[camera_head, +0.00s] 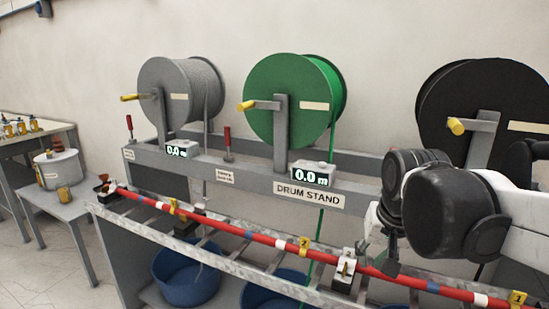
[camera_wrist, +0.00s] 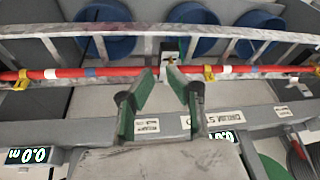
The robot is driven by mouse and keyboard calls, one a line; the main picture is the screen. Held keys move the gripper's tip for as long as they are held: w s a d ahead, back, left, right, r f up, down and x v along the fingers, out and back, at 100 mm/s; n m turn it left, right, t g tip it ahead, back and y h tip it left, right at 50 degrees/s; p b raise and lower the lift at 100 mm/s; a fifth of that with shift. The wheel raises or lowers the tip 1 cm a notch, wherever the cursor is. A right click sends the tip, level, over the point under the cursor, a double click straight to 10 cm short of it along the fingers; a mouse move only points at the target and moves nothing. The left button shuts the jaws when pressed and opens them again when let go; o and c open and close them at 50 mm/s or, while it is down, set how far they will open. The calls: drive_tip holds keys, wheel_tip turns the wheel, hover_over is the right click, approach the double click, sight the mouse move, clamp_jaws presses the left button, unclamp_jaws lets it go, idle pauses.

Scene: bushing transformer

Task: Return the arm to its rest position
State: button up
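My arm reaches in from the right edge in the head view, with a white link and black joints in front of the black drum. My gripper (camera_wrist: 160,72) shows in the wrist view as two fingers with green inner pads. Beyond the fingertips are the red cable (camera_wrist: 118,71) and a small clamp block (camera_wrist: 170,55). In the head view the gripper is mostly hidden behind my wrist, just above the red cable (camera_head: 225,233); I cannot tell whether it touches.
The drum stand (camera_head: 310,194) carries a grey drum (camera_head: 168,88), a green drum (camera_head: 285,95) and a black drum (camera_head: 460,85). A galvanised ladder rack (camera_head: 150,228) lies in front, with blue tubs (camera_head: 187,278) below. A side table with a pot (camera_head: 60,170) stands at left.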

drive_tip(key=s+f+n+t, duration=0.2)
drive_tip(key=s+f+t, duration=0.1)
drive_tip(key=s, duration=0.8)
drive_tip(key=shift+f, duration=0.5)
drive_tip(key=shift+c, duration=0.3)
